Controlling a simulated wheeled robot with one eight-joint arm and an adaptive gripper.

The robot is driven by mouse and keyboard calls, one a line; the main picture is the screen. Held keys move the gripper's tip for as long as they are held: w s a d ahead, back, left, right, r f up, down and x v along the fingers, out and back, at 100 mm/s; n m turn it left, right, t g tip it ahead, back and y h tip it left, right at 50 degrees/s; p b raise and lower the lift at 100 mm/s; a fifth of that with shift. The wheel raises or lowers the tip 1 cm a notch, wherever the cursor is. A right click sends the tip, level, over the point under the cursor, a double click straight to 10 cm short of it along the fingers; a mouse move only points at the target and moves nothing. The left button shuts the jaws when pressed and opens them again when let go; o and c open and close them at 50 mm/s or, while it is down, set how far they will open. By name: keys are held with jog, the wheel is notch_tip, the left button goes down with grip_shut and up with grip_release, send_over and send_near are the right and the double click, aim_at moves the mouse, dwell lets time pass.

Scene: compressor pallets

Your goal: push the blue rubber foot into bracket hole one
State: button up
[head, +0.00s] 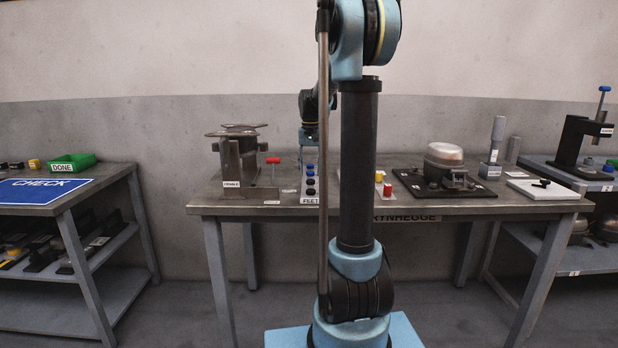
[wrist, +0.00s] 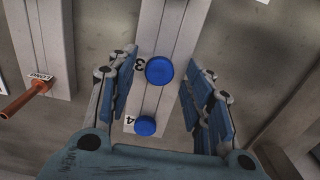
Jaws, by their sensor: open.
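Blue rubber feet stand in a row on a narrow light-grey strip (head: 310,197) labelled FILET on the middle table. In the wrist view, one blue foot (wrist: 160,70) is beside the number 3 and another blue foot (wrist: 145,126) is beside the number 4. My gripper (wrist: 163,95) is open, with its fingers on either side of the strip and nothing held between them. In the head view it hangs over the strip, partly hidden by my arm. I cannot make out bracket hole one in either view.
A round metal compressor (head: 444,158) sits on a dark pad at the right of the table. A metal fixture (head: 240,160) and a red-handled tool (head: 273,161) stand left of the strip. A red-brown handle (wrist: 24,99) shows in the wrist view. A blue CHECK mat (head: 20,191) lies on the left table.

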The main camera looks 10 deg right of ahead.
grip_shut()
jog(key=shift+r, duration=0.1)
jog(key=shift+r, duration=2.85)
